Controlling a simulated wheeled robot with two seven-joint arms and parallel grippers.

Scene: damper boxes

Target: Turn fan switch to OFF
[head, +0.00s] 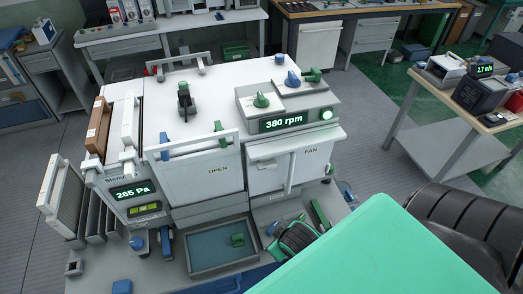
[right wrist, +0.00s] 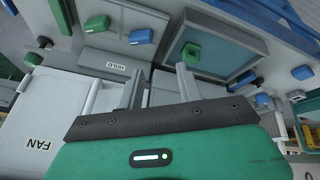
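The white box has a panel labelled FAN (head: 311,150) on its right front; the same label shows upside down in the right wrist view (right wrist: 40,143). A pale T-shaped lever (head: 290,175) is on that panel. Above it are a display reading 380 rpm (head: 283,121), a round white button (head: 327,115) and a green knob (head: 261,100). No OFF mark is legible, and I cannot tell which part is the fan switch. My right gripper (right wrist: 159,80) has its two grey fingers apart, empty, close to the box's lower front. My left gripper is not in view.
A blue-floored tray (head: 190,267) and several blue and green blocks lie below the front. A HOLD label (right wrist: 123,67) shows in the wrist view. The left panel reads 265 Pa (head: 131,192), beside a door marked OPEN (head: 217,169). A side table (head: 440,130) stands right.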

